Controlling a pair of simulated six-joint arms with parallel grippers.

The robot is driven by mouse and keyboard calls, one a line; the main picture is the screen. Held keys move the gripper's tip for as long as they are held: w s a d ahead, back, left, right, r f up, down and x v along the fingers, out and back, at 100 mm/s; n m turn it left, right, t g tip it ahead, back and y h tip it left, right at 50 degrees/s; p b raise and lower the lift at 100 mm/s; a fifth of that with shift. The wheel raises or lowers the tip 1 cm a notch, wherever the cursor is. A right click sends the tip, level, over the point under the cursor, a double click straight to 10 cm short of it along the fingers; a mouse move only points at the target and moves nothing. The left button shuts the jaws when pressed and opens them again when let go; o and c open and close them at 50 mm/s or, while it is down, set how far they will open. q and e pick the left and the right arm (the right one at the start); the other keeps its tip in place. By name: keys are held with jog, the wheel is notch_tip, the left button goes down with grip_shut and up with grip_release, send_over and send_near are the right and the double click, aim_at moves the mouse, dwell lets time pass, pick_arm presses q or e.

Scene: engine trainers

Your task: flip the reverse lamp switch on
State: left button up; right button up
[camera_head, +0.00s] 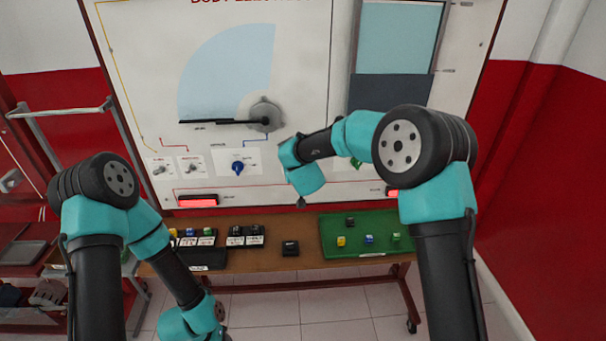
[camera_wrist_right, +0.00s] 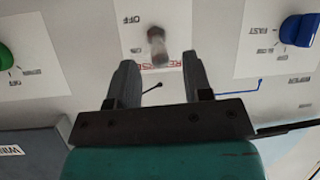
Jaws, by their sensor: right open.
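The reverse lamp switch (camera_wrist_right: 158,48) is a small metal toggle on a white plate, with OFF and a partly covered red label beside it. It shows in the right wrist view, just beyond my right gripper (camera_wrist_right: 161,78). The two fingers are open, one on each side of the lever's line, with nothing held. I cannot tell whether they overlap the lever in depth, or which way it is set. In the head view, my right wrist hides the switch. My left arm reaches down at the lower left; its gripper is not in view.
A blue knob (camera_head: 238,167) and a green knob (camera_wrist_right: 5,57) flank the switch on the panel. Two more toggles (camera_head: 191,167) sit further left. Below the panel, a table holds a green tray (camera_head: 333,246) with small blocks and several black items (camera_head: 290,247).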

jog(key=v, duration=1.3)
jog(key=shift+s, duration=0.4)
jog(key=shift+r, duration=0.15)
jog(key=s+d+f+m+g, duration=0.1)
jog(key=s+d+f+g, duration=0.2)
jog(key=f, duration=0.5)
jog(key=s+d+f, duration=0.2)
jog(key=d+f, duration=0.3)
jog(key=f, duration=0.2)
jog(key=s+d+f+m+g, duration=0.1)
jog(key=s+d+f+g, duration=0.15)
jog(key=d+f, duration=0.4)
jog(key=s+d+f+m+g+y, duration=0.1)
jog(key=s+d+f+g, duration=0.1)
jog(key=s+f, duration=0.6)
jog(key=s+d+f+m+g, duration=0.1)
jog(key=s+d+f+g, duration=0.2)
jog(key=s+f, duration=0.5)
jog(key=s+g, duration=0.1)
jog(key=s, duration=0.4)
jog(key=shift+s+d+f+m+y, duration=0.25)
jog(key=shift+s+m+y, duration=0.15)
